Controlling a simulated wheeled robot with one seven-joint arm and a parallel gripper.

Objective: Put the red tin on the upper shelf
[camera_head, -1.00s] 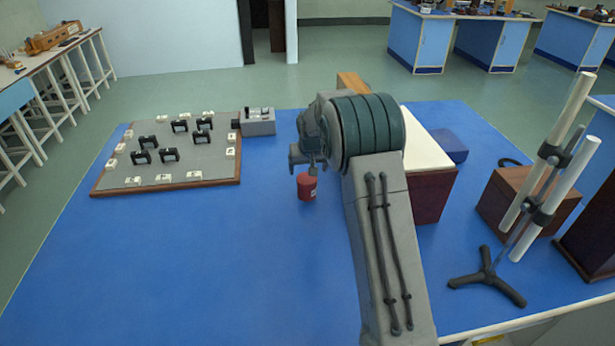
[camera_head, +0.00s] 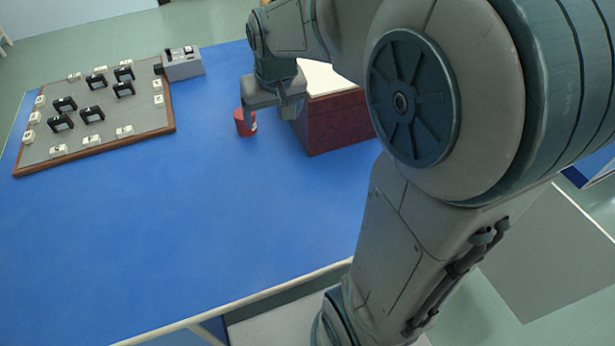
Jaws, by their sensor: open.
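The red tin (camera_head: 241,126) stands upright on the blue bench top, in the upper middle of the head view. My gripper (camera_head: 268,110) points down just above and beside the tin, its fingers open. One finger overlaps the tin's upper part in the picture; I cannot tell whether it touches. The other finger is to the right, near the dark red box. The tin's top is partly hidden by my gripper. I cannot make out an upper shelf in this view.
A dark red box with a pale top (camera_head: 335,115) stands right of the tin, partly behind my arm. A grey board (camera_head: 105,115) with several black brackets lies to the left, a grey switch box (camera_head: 183,67) beside it. The blue bench top (camera_head: 200,220) is clear in front.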

